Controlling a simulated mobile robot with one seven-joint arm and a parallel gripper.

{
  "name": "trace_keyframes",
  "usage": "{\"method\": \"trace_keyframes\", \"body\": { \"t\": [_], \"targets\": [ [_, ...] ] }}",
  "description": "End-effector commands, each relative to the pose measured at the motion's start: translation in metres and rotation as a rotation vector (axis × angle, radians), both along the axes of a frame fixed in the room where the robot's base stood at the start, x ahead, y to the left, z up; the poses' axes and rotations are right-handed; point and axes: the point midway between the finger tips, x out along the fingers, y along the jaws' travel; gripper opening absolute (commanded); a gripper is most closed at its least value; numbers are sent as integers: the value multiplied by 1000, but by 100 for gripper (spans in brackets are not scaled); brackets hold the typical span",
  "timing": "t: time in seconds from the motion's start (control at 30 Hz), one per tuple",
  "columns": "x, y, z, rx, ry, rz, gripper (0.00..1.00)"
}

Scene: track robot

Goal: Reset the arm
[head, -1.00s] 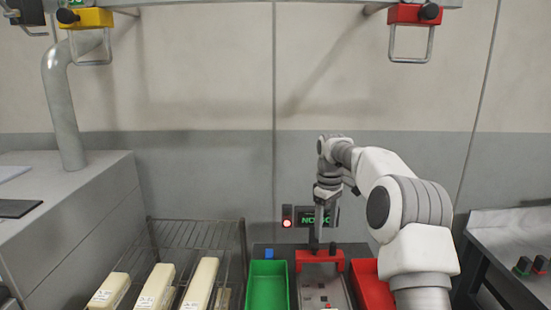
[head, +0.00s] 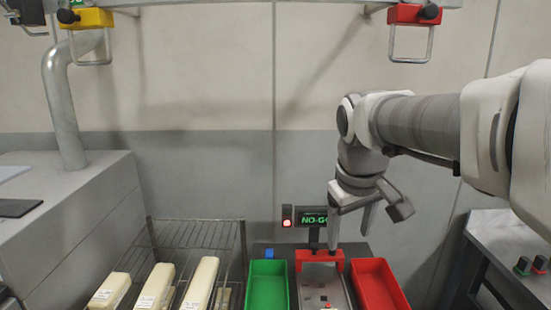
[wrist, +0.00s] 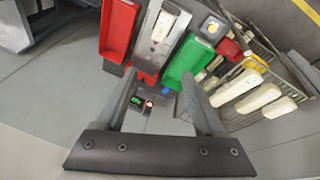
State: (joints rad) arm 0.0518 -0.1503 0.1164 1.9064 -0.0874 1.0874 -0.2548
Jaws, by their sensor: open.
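My gripper (head: 349,238) hangs fingers down at the end of my raised arm, above the back of the station with the red and green bins. In the wrist view my gripper (wrist: 158,76) shows two grey fingers spread wide apart, with nothing between them. It is open and holds nothing. My arm reaches in from the right edge of the head view.
Below are a green bin (head: 267,287), a red bin (head: 378,284), a red bracket (head: 320,256) and a lit NO-GO display (head: 314,217). A wire rack (head: 197,234) with cream blocks (head: 201,283) is left. Grey counters flank both sides.

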Motion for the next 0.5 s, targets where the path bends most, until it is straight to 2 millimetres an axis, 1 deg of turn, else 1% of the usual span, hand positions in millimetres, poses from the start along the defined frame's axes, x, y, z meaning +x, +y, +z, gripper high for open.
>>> {"method": "trace_keyframes", "body": {
  "t": [0.03, 0.17, 0.2, 0.3, 0.4, 0.5],
  "targets": [
    [-18, -1, 1, 11, -20, -26, 71],
    [-58, -5, -5, 48, -71, -100, 71],
    [-70, -6, -8, 62, -85, -122, 71],
    [-100, -7, -18, 99, -120, -177, 71],
    [-124, -9, -30, 138, -152, -225, 71],
    [-143, -9, -42, 171, -176, -263, 71]
  ]
}}
